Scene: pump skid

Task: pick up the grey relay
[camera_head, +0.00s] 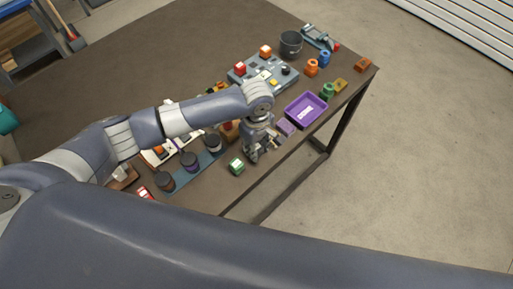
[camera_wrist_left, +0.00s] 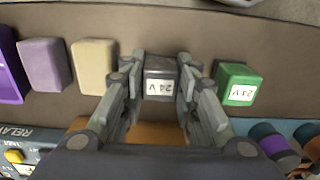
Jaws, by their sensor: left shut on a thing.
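The grey relay (camera_wrist_left: 160,80), a block with a white "24 V" label, sits between the fingers of my left gripper (camera_wrist_left: 160,66) in the left wrist view. The fingers are shut on its two sides. In the head view my left gripper (camera_head: 252,153) points down near the table's front edge, and it largely hides the relay there. I cannot tell whether the relay touches the table. A green relay (camera_wrist_left: 238,85) stands just to the right of the gripper in the wrist view and also shows in the head view (camera_head: 237,166). My right gripper is not in view.
A cream block (camera_wrist_left: 94,67) and a light purple block (camera_wrist_left: 43,65) stand left of the gripper in the wrist view. A purple tray (camera_head: 305,110) lies beyond them. A grey panel with buttons (camera_head: 287,78) and several dark jars (camera_head: 190,161) stand farther in.

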